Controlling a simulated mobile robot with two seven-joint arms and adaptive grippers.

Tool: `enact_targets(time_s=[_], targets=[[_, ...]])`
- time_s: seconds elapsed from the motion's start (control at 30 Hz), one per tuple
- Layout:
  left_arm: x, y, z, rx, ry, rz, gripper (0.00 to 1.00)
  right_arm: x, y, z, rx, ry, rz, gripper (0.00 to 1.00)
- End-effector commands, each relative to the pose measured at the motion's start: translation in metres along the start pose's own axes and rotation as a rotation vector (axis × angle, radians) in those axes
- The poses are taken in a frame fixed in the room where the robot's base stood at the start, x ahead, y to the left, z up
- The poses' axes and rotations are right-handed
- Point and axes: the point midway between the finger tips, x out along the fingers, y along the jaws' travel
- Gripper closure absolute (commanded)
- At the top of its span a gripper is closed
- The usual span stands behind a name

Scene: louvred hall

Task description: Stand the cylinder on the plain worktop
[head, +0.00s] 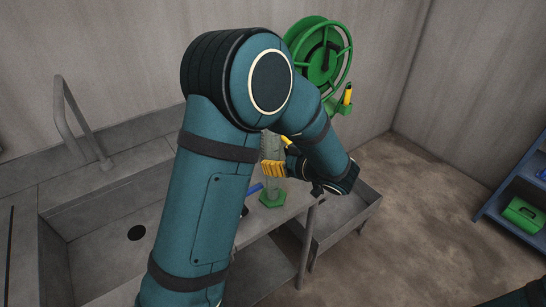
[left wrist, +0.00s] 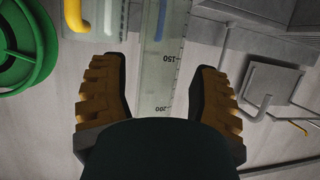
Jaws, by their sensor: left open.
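The cylinder is a clear graduated tube (left wrist: 165,75) with black marks, between the two fingers in the left wrist view. In the head view its green hexagonal foot (head: 272,198) stands on the grey metal worktop (head: 262,222), and the tube rises upright, partly hidden by my gripper. My left gripper (head: 273,169) has yellow ribbed fingers and is at the tube's height. In the left wrist view the gripper (left wrist: 157,68) is open, a finger on each side of the tube with a gap beside each. My right gripper is not in view.
A blue item (head: 254,189) lies beside the cylinder's foot. A sink with a drain (head: 137,232) and a tap (head: 82,120) is at left. A green hose reel (head: 320,52) is on the wall behind. A grey trough (head: 340,220) stands at right. My left arm hides much of the bench.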

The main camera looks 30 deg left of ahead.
Motion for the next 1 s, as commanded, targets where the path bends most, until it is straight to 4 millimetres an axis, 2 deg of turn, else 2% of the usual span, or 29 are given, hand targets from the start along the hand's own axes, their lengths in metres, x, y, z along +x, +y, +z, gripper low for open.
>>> enact_targets(time_s=[0.2,0.4,0.6,0.77,0.87,0.97,1.0], targets=[[-0.049,0.001,0.001,0.0,0.0,0.004,0.39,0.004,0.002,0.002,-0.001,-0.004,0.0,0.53],[-0.08,0.001,0.001,0.0,0.0,0.003,0.39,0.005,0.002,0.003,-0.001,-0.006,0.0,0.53],[-0.093,0.0,0.0,0.0,0.0,0.0,0.39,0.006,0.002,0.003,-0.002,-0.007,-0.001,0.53],[-0.093,-0.001,0.004,0.018,-0.013,-0.005,0.39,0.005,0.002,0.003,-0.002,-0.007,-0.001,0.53],[-0.085,-0.009,0.027,0.121,-0.093,-0.026,0.39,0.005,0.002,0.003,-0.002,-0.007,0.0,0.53],[-0.074,-0.026,0.073,0.322,-0.27,-0.05,0.39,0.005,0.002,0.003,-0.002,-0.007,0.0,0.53],[-0.071,-0.036,0.096,0.415,-0.365,-0.053,0.39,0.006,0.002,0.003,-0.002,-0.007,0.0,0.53]])
